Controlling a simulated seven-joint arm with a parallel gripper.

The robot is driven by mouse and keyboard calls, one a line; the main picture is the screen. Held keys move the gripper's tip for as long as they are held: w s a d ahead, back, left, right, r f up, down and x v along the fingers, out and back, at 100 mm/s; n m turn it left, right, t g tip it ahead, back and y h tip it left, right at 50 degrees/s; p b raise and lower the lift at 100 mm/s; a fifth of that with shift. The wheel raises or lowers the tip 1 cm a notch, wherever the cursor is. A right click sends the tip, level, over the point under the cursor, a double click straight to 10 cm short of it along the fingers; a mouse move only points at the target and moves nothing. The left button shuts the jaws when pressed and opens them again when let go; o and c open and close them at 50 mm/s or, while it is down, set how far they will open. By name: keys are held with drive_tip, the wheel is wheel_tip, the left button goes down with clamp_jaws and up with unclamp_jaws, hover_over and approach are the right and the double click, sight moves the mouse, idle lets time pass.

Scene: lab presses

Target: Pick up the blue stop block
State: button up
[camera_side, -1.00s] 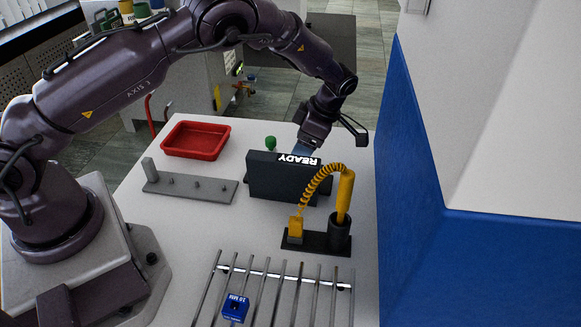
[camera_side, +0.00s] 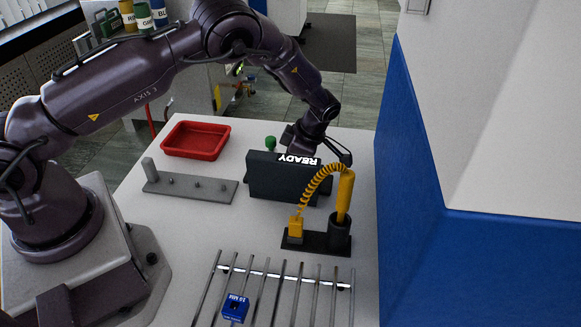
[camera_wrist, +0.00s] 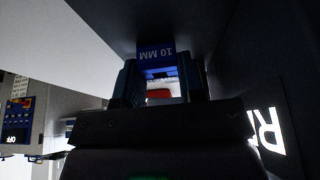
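A blue block (camera_wrist: 157,52) marked "10 MM" shows upside down in the wrist view, straight ahead of my gripper (camera_wrist: 164,75). My gripper's two fingers stand apart on either side of its lower part; whether they touch it is too dark to tell. In the side view my gripper is low behind the black READY box, so its fingertips and this block are hidden there. Another blue block (camera_side: 235,307), with a white label, sits on the metal rails at the front, far from my gripper.
The black READY box (camera_side: 280,180) stands right in front of my gripper. A yellow coiled-cord device (camera_side: 345,195) on a black base is near it. A red tray (camera_side: 195,141), a grey pegged bar (camera_side: 190,187) and metal rails (camera_side: 280,276) share the table. A blue-and-white wall is at right.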

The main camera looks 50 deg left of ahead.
drive_tip(key=shift+c, duration=1.1)
drive_tip(key=shift+r, duration=0.15)
drive_tip(key=shift+r, duration=0.4)
wheel_tip(320, 180, up, 10)
drive_tip(key=a+f, duration=0.1)
drive_tip(key=a, duration=0.1)
drive_tip(key=s+a+f+n+h, duration=0.1)
drive_tip(key=s+a+n+h, duration=0.2)
drive_tip(key=s+n, duration=0.6)
drive_tip(key=s+a+f+n+h, duration=0.1)
drive_tip(key=s+a+n+h, duration=0.2)
drive_tip(key=s+n, duration=0.6)
drive_tip(key=shift+s+a+h, duration=0.3)
drive_tip(key=shift+s+a, duration=0.4)
drive_tip(key=shift+s, duration=0.3)
